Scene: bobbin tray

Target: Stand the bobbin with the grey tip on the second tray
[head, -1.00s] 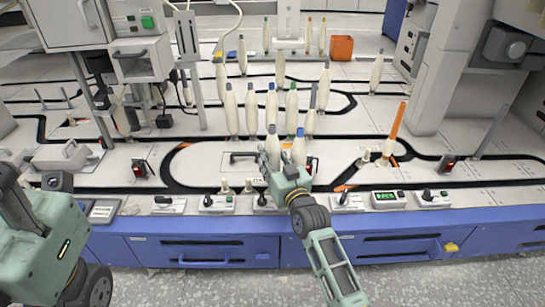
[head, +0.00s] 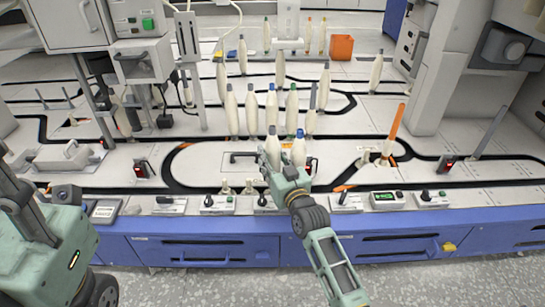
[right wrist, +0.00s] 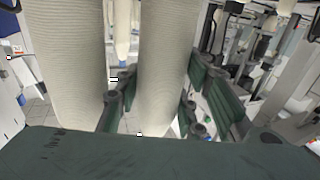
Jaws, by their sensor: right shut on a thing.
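My right gripper (head: 283,172) is low over the front of the table, shut around a cream bobbin with a grey tip (head: 272,147). In the right wrist view this bobbin (right wrist: 166,60) stands between the two dark fingers. A blue-tipped bobbin (head: 299,150) stands close on its right in the head view; it also shows in the right wrist view (right wrist: 62,65), outside the fingers. I cannot tell which tray is the second one. Only part of my left arm shows.
Several bobbins stand behind, including a green-tipped one (head: 292,112) and another grey-tipped one (head: 312,113). Small pegs (head: 249,187) stand just left of the gripper. An orange-topped rod (head: 396,122) rises at right. An orange box (head: 342,47) is far back.

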